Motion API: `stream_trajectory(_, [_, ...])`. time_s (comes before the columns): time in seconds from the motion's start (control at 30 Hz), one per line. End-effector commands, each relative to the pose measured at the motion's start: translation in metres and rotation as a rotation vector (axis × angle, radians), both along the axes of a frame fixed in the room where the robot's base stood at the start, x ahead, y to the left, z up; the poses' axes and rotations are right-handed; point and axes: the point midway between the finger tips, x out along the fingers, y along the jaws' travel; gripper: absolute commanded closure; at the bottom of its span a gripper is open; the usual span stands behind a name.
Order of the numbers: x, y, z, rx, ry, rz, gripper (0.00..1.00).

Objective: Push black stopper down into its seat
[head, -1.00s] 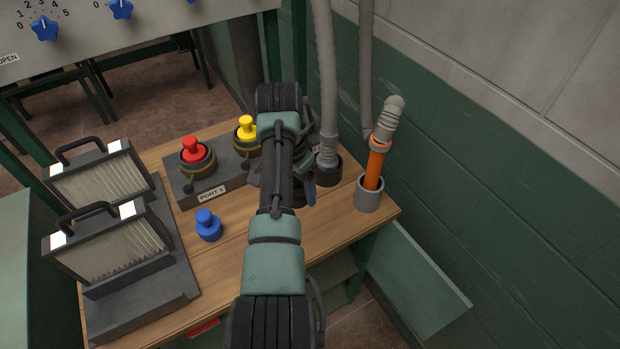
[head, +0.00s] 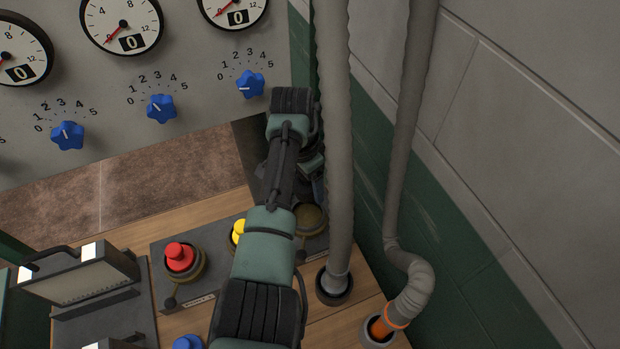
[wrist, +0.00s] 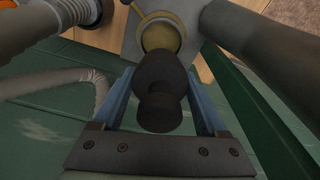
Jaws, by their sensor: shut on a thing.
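The black stopper (wrist: 160,75) is between the blue fingers of my gripper (wrist: 160,98) in the wrist view, and the gripper is shut on it. A round olive-brass seat (wrist: 158,36) lies just beyond the stopper, which covers part of it in that view. In the head view the seat (head: 311,219) is at the right end of the grey port block, right of the yellow stopper. My gripper (head: 312,178) is above this seat, mostly hidden by my arm. The stopper cannot be made out clearly there.
Red (head: 180,256) and yellow (head: 238,231) stoppers sit in the port block. A blue stopper (head: 188,342) stands in front. A thick grey hose (head: 336,150) rises close to the gripper's right. The gauge panel (head: 200,60) stands behind.

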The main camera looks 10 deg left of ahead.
Motion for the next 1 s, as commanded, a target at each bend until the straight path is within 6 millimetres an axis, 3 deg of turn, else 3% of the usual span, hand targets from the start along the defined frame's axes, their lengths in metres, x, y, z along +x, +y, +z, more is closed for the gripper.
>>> stream_trajectory(0.37, [0.000,0.000,-0.016,0.000,0.000,0.001,0.83])
stream_trajectory(1.0, [-0.001,0.001,-0.077,0.001,0.000,0.002,0.83])
